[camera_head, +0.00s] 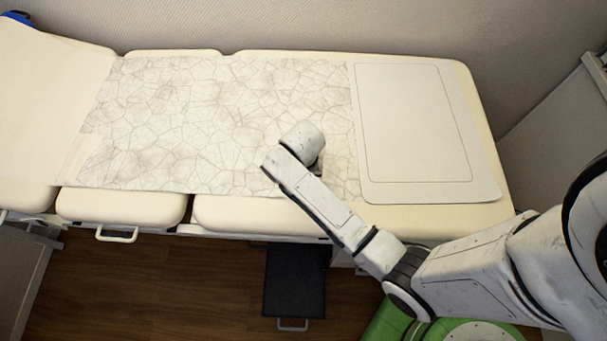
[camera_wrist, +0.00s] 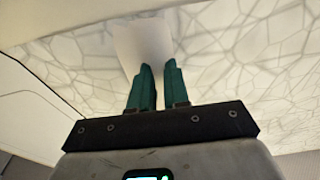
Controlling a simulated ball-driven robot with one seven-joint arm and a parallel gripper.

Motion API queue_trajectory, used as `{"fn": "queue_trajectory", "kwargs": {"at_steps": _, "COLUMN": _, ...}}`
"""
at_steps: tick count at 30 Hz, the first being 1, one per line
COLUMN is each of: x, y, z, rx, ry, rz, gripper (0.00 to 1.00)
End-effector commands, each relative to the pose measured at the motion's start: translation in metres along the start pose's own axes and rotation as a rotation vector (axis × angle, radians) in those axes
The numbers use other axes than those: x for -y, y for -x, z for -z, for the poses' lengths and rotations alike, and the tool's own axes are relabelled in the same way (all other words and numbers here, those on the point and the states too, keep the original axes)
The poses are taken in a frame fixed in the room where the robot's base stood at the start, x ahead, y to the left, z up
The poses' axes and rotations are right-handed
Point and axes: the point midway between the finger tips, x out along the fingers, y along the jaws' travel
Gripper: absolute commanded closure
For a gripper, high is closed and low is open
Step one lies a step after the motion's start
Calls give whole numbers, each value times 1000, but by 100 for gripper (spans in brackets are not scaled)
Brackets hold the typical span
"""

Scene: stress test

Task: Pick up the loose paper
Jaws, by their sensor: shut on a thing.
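In the wrist view my gripper (camera_wrist: 159,70) shows two green fingers close together, shut on a plain pale sheet, the loose paper (camera_wrist: 143,40). In the head view this covering (camera_head: 190,120) lies over the middle of a cream padded couch (camera_head: 125,205). My wrist is above the covering's right part and hides the fingers and the held paper there.
A flat pale panel with a thin dark outline (camera_head: 415,120) lies on the couch's right end. A dark step (camera_head: 294,280) stands on the wooden floor below the front edge. A wall (camera_head: 330,25) runs behind the couch, with a handle (camera_head: 117,236) at its front left.

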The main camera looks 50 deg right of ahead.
Motion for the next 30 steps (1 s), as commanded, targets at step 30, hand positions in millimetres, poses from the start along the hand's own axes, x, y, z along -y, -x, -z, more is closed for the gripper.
{"fn": "queue_trajectory", "kwargs": {"at_steps": 30, "x": -67, "y": 116, "z": -54, "rx": 1, "ry": -1, "rz": 0, "gripper": 100}}
